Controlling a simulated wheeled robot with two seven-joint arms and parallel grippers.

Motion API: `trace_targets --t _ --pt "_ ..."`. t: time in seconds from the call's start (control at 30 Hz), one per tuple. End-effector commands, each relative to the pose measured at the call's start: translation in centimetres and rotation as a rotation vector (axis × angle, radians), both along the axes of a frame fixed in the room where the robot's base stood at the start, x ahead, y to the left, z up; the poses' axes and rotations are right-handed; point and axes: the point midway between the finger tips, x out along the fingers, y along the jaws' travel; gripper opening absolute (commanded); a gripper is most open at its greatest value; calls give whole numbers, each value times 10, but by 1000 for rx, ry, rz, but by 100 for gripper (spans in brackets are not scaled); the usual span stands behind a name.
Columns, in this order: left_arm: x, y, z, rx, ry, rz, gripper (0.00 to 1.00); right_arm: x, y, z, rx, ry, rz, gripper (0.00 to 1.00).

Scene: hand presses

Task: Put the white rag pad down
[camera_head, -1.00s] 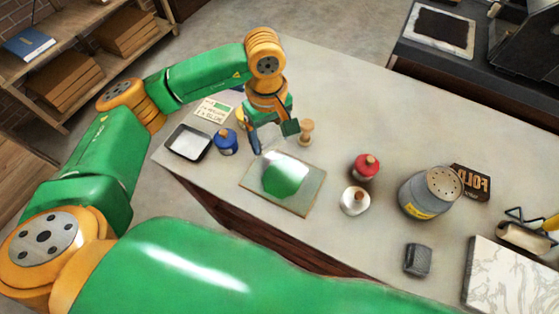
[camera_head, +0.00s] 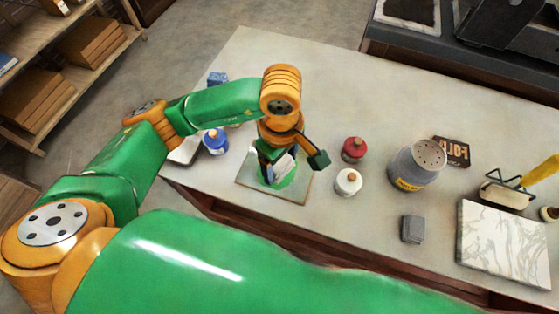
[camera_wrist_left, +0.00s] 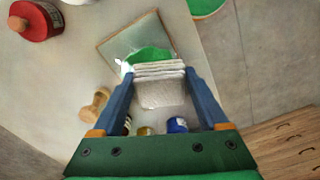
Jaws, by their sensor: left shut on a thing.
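My left gripper (camera_head: 292,164) is shut on the white rag pad (camera_head: 283,166), over the flat square plate (camera_head: 297,192). In the left wrist view the folded, layered pad (camera_wrist_left: 160,88) sits between the two blue fingers of the gripper (camera_wrist_left: 160,95). A glossy green patch (camera_wrist_left: 152,56) lies on the plate (camera_wrist_left: 125,32) beyond the pad. In the head view the gripper covers part of the green patch. I cannot tell whether the pad touches it. My right gripper is out of view.
A blue jar (camera_head: 215,141) stands left of the plate. A red-lidded jar (camera_head: 354,149) and a white jar (camera_head: 348,182) stand to its right. Further right are a grey shaker can (camera_head: 416,166), a small grey block (camera_head: 412,228) and a marble slab (camera_head: 512,240).

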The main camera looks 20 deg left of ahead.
Motion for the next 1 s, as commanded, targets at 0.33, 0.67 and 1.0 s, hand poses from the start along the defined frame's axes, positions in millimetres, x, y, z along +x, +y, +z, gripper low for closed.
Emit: trace_targets --t 0.33,0.67,1.0 --pt "35 14 -61 3 3 -2 32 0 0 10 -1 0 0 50" --pt "35 13 -77 0 -1 -5 32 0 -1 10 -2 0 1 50" --pt "35 13 -79 0 -1 -5 100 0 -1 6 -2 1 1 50"
